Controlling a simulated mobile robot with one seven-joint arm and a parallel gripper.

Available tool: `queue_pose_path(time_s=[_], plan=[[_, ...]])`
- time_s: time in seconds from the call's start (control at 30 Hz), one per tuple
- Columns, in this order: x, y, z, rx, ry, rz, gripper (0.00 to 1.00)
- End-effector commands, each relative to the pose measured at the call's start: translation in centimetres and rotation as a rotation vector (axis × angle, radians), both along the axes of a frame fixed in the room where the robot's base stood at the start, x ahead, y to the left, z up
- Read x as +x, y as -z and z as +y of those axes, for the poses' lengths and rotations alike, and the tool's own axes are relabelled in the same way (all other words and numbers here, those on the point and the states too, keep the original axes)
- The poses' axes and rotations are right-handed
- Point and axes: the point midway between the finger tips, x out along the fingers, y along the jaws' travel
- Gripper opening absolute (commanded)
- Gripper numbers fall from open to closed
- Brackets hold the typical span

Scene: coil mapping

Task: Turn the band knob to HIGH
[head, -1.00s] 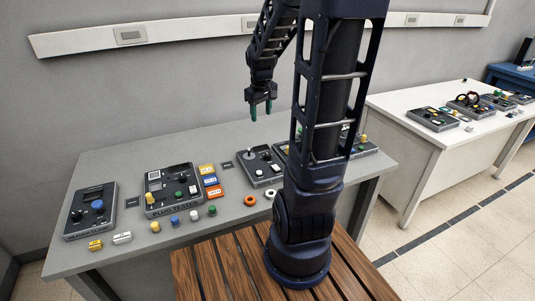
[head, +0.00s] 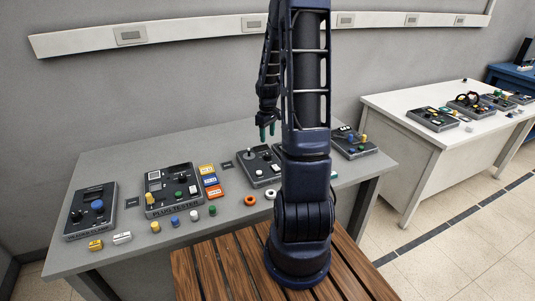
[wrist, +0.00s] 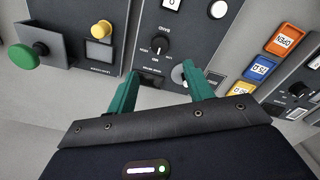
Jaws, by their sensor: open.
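A black knob (wrist: 160,43) with a pale pointer mark sits on a dark panel box (wrist: 190,28) in the wrist view; I take it to be the band knob. Small lettering stands around it, too small and upside down to read, so I cannot tell its setting. A round silver part (wrist: 182,73) is beside the knob, partly behind a finger. My gripper (wrist: 160,88) is open and empty, its green fingers apart, with the knob beyond their tips. In the head view, my gripper (head: 267,132) hangs above the box (head: 258,167) on the grey table.
To the left in the wrist view are a yellow knob (wrist: 101,29) and a green button (wrist: 23,57). Orange, blue and yellow tags (wrist: 262,68) lie to the right. The plug tester box (head: 171,189) and several loose caps are on the same table.

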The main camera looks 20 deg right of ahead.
Motion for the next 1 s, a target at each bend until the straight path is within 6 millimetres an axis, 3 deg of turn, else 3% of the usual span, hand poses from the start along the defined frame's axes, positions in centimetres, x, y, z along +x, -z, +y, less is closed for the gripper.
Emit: queue_pose_path(time_s=[0.6, 1.0], plan=[[-0.1, 8.6, 0.0, 0.0, 0.001, 0.002, 0.52], [0.0, 10.3, 0.1, 0.0, 0.001, 0.0, 0.52]])
